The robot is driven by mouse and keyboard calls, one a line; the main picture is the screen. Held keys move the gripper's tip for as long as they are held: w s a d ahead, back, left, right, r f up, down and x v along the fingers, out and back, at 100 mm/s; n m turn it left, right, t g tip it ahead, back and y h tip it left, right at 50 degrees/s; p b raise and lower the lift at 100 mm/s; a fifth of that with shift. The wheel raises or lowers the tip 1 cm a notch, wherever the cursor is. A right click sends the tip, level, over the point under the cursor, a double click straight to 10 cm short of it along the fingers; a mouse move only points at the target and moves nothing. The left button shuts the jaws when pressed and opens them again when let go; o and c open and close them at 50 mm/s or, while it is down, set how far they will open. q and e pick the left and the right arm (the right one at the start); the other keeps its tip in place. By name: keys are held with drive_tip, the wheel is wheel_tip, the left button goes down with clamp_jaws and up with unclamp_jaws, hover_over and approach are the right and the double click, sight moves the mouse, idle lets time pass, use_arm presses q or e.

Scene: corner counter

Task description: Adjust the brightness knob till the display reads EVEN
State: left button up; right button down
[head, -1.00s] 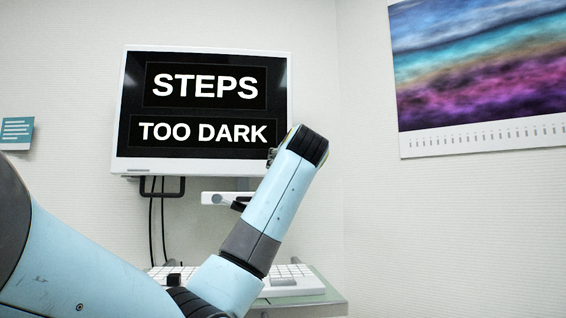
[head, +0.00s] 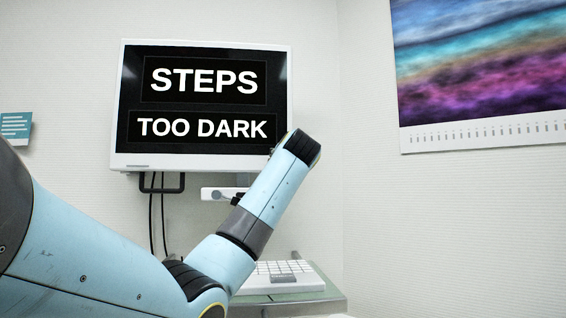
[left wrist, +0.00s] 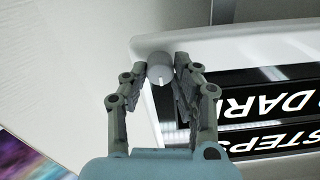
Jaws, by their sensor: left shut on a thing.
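The display (head: 205,51) is a white-framed screen on the wall that reads "STEPS" above "TOO DARK". It also shows upside down at the right of the left wrist view (left wrist: 230,48). The brightness knob (left wrist: 160,70) is a small grey cylinder with a white mark, at the display's corner in the left wrist view. My left gripper (left wrist: 160,75) is shut on the knob, one finger at each side. In the head view the knob and the fingers are hidden behind my left arm, near the display's lower right corner. My right gripper is not in view.
A white keyboard (head: 282,279) lies on a glass-topped counter (head: 325,291) below the display. A white wall bracket (head: 212,194) and dark cables hang under the display. A colourful calendar (head: 480,70) hangs on the right wall and a teal note (head: 16,126) on the left.

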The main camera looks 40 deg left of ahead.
use_arm(q)
clamp_jaws()
drive_tip(key=shift+w+d+f+m+p, duration=0.1)
drive_tip(key=shift+m+p, duration=3.05)
drive_tip(key=shift+m, duration=1.15)
drive_tip(key=o, duration=1)
unclamp_jaws()
